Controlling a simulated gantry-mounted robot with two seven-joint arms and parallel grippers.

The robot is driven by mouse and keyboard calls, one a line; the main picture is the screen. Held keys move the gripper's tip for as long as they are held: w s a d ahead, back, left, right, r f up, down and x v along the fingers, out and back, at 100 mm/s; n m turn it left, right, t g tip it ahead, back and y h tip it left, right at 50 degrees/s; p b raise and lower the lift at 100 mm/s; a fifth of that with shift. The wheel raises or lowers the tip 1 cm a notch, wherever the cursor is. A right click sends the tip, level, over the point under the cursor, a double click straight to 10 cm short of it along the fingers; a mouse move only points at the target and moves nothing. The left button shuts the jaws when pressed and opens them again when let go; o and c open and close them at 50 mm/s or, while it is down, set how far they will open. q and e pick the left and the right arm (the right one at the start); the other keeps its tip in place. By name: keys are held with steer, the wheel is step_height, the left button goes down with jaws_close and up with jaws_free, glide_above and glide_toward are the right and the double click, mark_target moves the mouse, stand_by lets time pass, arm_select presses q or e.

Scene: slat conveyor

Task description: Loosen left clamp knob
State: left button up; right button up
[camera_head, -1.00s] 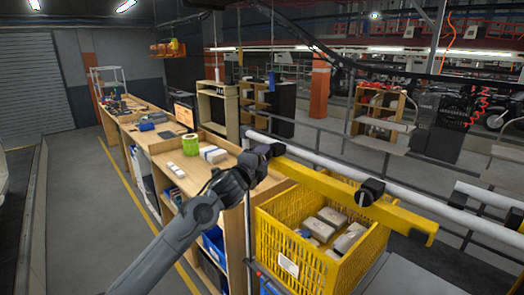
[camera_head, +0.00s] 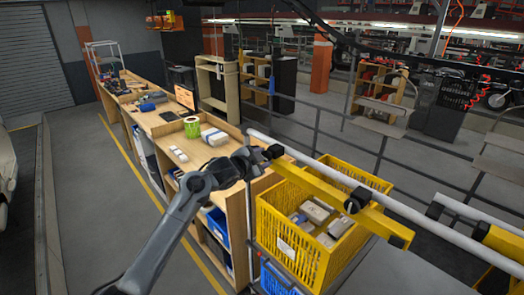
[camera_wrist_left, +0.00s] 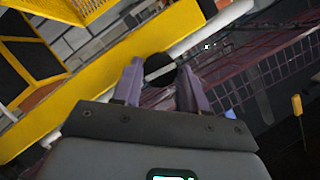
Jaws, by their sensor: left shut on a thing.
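The left clamp knob (camera_head: 273,152) is a small black knob at the left end of a yellow bar (camera_head: 322,188), by a long pale rail (camera_head: 335,172). My left gripper (camera_head: 261,156) is at this knob and shut on it. In the left wrist view, the round black knob (camera_wrist_left: 160,69) sits between the two fingers of my left gripper (camera_wrist_left: 157,80), with the yellow bar behind it. The fingers hide part of the knob's sides. A second black clamp (camera_head: 357,200) sits further right on the bar. My right gripper is not in view.
A yellow crate (camera_head: 290,248) with several grey and tan packages stands just below the bar. A wooden workbench (camera_head: 160,120) with boxes and a green roll (camera_head: 192,127) runs along the left. The floor aisle (camera_head: 90,200) left of the bench is clear.

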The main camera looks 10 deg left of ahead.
arm_select(q)
steer(key=shift+n+g+p, duration=0.3)
steer(key=shift+n+p, duration=0.2)
steer(key=shift+p, duration=0.15)
steer(key=o, duration=1.1)
steer(key=shift+c, duration=0.2)
steer(key=shift+s+a, duration=0.1)
steer(key=b+v, duration=0.3)
steer(key=v, duration=0.7)
steer(key=shift+s+a+b, duration=0.2)
steer(key=shift+b, duration=0.15)
